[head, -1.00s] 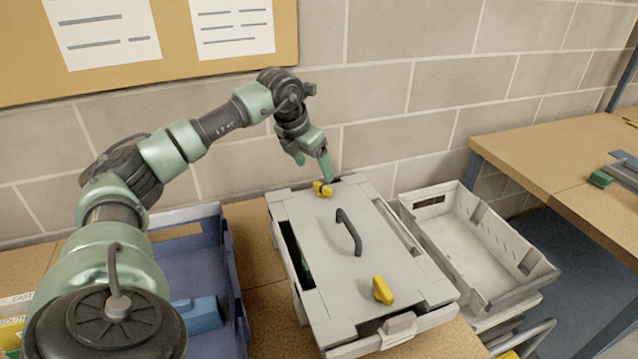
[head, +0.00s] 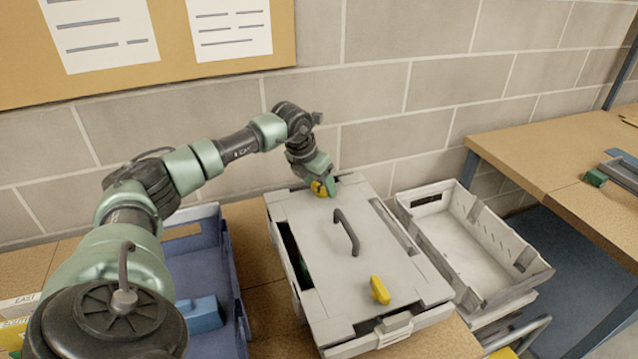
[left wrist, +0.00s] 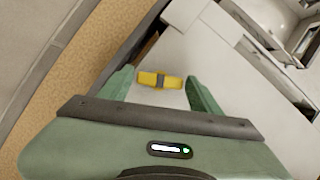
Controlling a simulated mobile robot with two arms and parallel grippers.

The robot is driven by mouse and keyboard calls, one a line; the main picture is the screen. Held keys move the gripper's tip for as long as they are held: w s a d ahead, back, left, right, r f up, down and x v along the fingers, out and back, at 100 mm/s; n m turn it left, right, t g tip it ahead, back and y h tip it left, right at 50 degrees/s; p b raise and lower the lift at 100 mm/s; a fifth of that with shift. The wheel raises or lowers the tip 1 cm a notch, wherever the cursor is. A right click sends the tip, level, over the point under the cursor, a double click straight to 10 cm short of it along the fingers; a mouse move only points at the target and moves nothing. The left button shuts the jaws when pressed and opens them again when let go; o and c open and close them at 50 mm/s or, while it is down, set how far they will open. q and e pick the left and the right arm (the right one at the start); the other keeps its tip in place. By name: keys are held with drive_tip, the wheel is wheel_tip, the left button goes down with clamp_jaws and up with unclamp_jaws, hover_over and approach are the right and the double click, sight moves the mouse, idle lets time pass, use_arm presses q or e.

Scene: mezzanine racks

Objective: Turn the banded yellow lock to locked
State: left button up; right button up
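The banded yellow lock (left wrist: 158,80), yellow with a dark band across its middle, sits on the far end of the grey case lid (head: 315,245). It shows in the head view (head: 319,188), partly covered by my left gripper (head: 328,186). In the left wrist view my left gripper (left wrist: 160,85) is open, with one green finger on each side of the lock and gaps between them and it. A second, plain yellow lock (head: 380,290) is at the near end of the lid. A dark handle (head: 347,232) lies between the two. My right gripper is not in view.
A blue crate (head: 229,265) with a blue block (head: 200,314) stands left of the case. An empty grey crate (head: 520,285) stands to its right. A brick wall (head: 380,90) rises close behind. Another bench (head: 550,150) is at the right.

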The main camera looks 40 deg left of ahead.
use_arm(q)
clamp_jaws()
drive_tip(key=shift+m, duration=0.3)
drive_tip(key=shift+m+h+b, duration=0.4)
drive_tip(key=shift+m, duration=0.4)
drive_tip(key=shift+a+m+h, duration=0.15)
drive_tip(key=shift+m+h, duration=0.45)
drive_tip(key=shift+m, duration=1.1)
drive_tip(key=shift+g, duration=0.3)
drive_tip(key=o, duration=0.5)
unclamp_jaws()
